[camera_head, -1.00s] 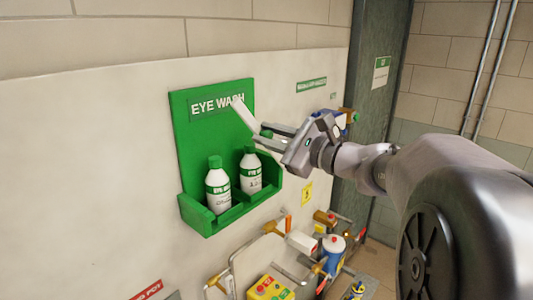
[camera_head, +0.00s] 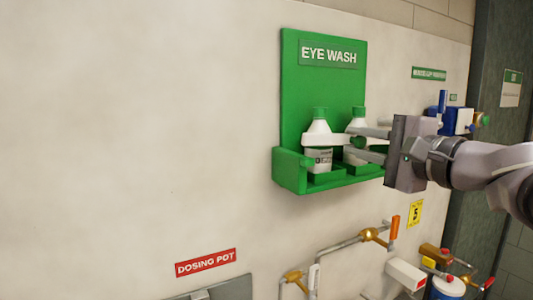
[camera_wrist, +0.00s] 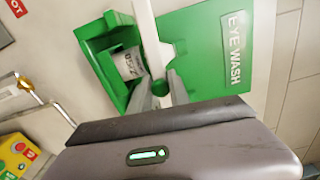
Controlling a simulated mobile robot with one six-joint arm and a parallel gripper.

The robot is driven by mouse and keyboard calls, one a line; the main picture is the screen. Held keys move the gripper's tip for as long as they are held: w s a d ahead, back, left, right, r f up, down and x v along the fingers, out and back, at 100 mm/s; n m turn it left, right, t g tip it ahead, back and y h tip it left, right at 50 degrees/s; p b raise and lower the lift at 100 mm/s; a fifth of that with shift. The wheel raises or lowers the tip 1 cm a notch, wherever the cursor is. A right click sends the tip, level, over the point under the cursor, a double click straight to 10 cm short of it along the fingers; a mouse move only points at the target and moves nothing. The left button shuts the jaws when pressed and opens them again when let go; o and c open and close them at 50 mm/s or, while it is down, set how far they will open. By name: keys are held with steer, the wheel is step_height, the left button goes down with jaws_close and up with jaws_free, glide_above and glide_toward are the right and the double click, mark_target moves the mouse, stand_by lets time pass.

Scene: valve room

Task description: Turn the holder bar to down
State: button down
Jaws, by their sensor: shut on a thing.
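The white holder bar (camera_head: 320,139) lies about level across the fronts of two white bottles with green caps in the head view. The left bottle (camera_head: 317,158) shows above and below the bar; the right bottle (camera_head: 357,119) is partly hidden by my fingers. Both stand in the green eye wash holder (camera_head: 300,88). My gripper (camera_head: 358,142) is shut on the bar toward its right side. In the wrist view the bar (camera_wrist: 150,35) runs from the top edge down past my gripper (camera_wrist: 160,86). The bar's right end is hidden in the head view.
A blue and white fitting (camera_head: 458,120) is on the wall just behind my gripper. Pipes with a brass and orange valve (camera_head: 376,234) run below the holder. A red dosing pot sign (camera_head: 205,262) is at lower left. The wall left of the holder is bare.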

steer(key=shift+f+n+b, duration=0.5)
steer(key=shift+f+b, duration=0.25)
steer(key=shift+b, duration=0.2)
steer(key=c, duration=1.2)
jaws_free()
steer(key=shift+c, duration=0.2)
steer(key=p+v, duration=0.2)
steer(key=v, duration=1.5)
steer(key=shift+s, duration=0.25)
steer(key=shift+d+f, duration=0.1)
